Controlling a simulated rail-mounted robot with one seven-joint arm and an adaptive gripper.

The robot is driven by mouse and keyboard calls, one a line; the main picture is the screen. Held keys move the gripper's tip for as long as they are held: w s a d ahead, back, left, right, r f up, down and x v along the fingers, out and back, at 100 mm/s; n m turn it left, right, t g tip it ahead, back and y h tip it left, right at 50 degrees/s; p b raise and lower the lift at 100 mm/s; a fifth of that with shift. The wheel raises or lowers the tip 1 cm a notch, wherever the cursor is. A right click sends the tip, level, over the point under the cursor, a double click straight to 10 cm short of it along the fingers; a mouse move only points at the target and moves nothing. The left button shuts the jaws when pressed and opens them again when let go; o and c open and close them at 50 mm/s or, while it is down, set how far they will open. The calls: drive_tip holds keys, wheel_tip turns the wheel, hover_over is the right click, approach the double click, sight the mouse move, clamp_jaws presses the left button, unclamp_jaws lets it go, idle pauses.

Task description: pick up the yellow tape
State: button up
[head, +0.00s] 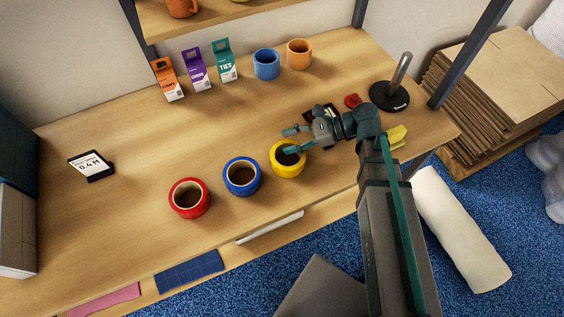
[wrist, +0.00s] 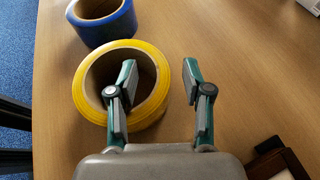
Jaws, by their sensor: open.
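The yellow tape (head: 288,172) lies flat on the wooden table, rightmost in a row of three rolls. In the wrist view the yellow tape (wrist: 79,92) is left of centre, with its hole facing up. My gripper (head: 288,141) is open and at the tape's far side. In the wrist view one finger of my gripper (wrist: 159,76) overlaps the tape's hole and the other is outside the ring, with the ring's wall between them. I cannot tell how low the fingertips are. The left finger hides part of the ring.
A blue roll (head: 243,189) stands close left of the yellow one, then a red roll (head: 189,211). Small cartons (head: 199,78) and two mugs (head: 266,72) line the back. A black-based post (head: 389,97) and a red item (head: 352,100) are near my wrist. The table's left middle is mostly clear.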

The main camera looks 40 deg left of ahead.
drive_tip(key=shift+s+a+f, duration=0.1)
drive_tip(key=shift+a, duration=0.05)
drive_tip(key=shift+c, duration=0.4)
clamp_jaws()
drive_tip(key=shift+r+b, duration=0.45)
drive_tip(key=shift+r, duration=0.45)
drive_tip(key=s+d+r+b, duration=0.2)
drive_tip(key=s+r+b, duration=0.3)
drive_tip(key=s+r, duration=0.2)
drive_tip(key=shift+d+r, duration=0.2)
drive_tip(key=shift+r, duration=0.2)
